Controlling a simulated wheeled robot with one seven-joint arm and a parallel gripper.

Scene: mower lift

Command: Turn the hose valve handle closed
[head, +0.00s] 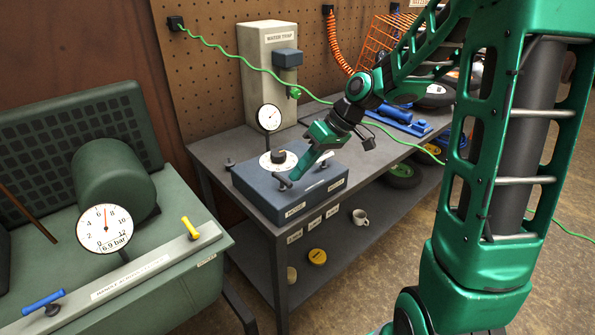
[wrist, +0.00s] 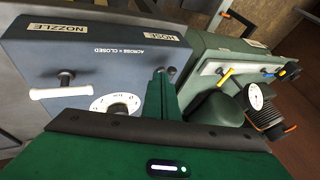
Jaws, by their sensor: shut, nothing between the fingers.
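The blue valve box (head: 262,196) stands on the grey bench; its wrist-view top (wrist: 105,57) reads NOZZLE, HOSE and ACROSS = CLOSED. My gripper (head: 287,180) is shut and empty, low over the box's front left corner, on the HOSE side. In the wrist view its fingers (wrist: 163,92) reach up beside a small dark valve part (wrist: 171,71) near the HOSE label. The rest of the hose valve handle is hidden by the fingers, so I cannot tell how it points or whether they touch. The nozzle valve's white handle (wrist: 62,92) shows at the left.
A round gauge (head: 269,117) rises above the box. The grey water trap (head: 268,70) stands behind it. The green compressor (head: 115,180) with a yellow handle (head: 190,227) and a blue handle (head: 44,301) is at the left.

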